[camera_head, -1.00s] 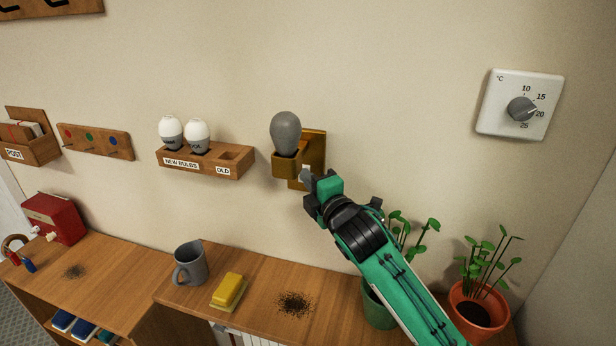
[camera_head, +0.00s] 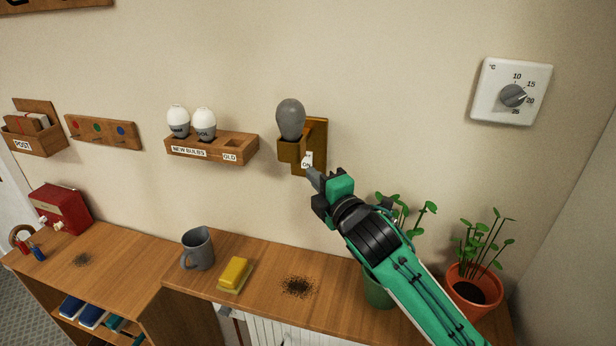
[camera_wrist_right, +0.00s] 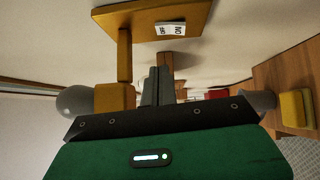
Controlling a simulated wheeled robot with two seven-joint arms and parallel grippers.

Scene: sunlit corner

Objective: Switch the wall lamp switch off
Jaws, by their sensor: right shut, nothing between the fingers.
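The wall lamp has a brown-gold back plate (camera_head: 317,133) and a grey bulb (camera_head: 290,118) that looks unlit, standing upright in its holder. A white switch label (camera_head: 307,163) reading "ON" shows low on the plate. The wrist view also shows the label (camera_wrist_right: 170,29), with two words on it. I cannot tell the switch lever's position. My right gripper (camera_head: 314,179) is shut and empty, its tips just below and right of the label. In the wrist view its fingers (camera_wrist_right: 157,86) point toward the plate, apart from the label. My left gripper is not in view.
A bulb rack (camera_head: 212,147) with two white bulbs hangs left of the lamp, a thermostat (camera_head: 511,92) at upper right. Below stand a grey mug (camera_head: 198,250), a yellow sponge-like block (camera_head: 235,271) and potted plants (camera_head: 475,292). The wall around the lamp is mostly clear.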

